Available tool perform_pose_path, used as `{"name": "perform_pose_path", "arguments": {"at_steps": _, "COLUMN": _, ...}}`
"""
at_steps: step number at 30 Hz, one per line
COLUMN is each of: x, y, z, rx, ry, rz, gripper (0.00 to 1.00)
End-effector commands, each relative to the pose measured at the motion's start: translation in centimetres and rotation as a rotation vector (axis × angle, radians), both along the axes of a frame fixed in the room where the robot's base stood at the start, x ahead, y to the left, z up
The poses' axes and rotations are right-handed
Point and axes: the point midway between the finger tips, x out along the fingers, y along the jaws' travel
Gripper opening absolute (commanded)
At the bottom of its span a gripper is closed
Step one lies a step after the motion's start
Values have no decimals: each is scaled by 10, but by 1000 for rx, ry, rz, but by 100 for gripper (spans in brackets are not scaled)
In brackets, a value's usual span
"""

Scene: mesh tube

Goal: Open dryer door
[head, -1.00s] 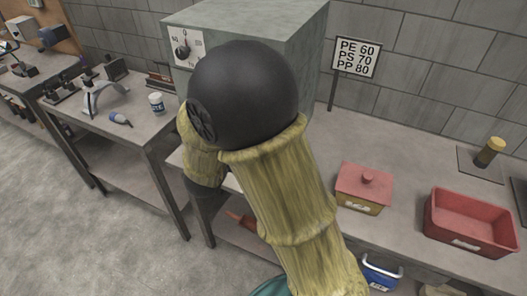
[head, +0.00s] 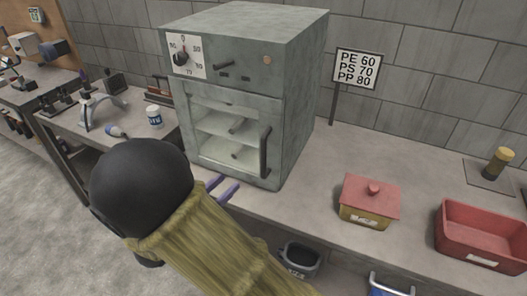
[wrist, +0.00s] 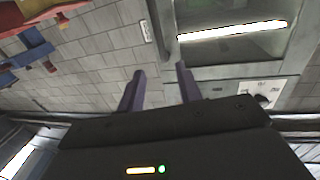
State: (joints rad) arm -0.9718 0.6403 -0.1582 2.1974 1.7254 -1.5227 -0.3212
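The dryer (head: 300,90) is a grey-green metal box on the bench, with a dial (head: 185,57) at its upper left. Its glass-fronted door (head: 220,130) looks shut, with shelves showing behind the glass. A dark vertical handle (head: 265,151) is on the door's right side. My gripper (head: 226,189) is in front of the dryer's lower front edge, below and left of the handle, apart from it. Its two purple fingers (wrist: 158,88) are spread with nothing between them. The dryer front (wrist: 228,75) also shows upside down in the wrist view.
A red-lidded box (head: 369,202) and an open red bin (head: 484,236) stand on the bench to the right. A sign on a post (head: 357,68) stands close right of the dryer. A white jar (head: 154,116) is on the left bench.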

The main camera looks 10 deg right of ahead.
Motion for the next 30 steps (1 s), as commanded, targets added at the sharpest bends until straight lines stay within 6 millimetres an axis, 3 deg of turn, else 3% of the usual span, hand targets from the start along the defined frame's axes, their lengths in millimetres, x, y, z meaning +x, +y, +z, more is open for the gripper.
{"name": "perform_pose_path", "arguments": {"at_steps": 24, "x": 89, "y": -106, "z": 1, "rx": -1, "ry": 1, "rz": -5, "gripper": 35}}
{"name": "perform_pose_path", "arguments": {"at_steps": 30, "x": 105, "y": -123, "z": 0, "rx": -1, "ry": 1, "rz": -2, "gripper": 35}}
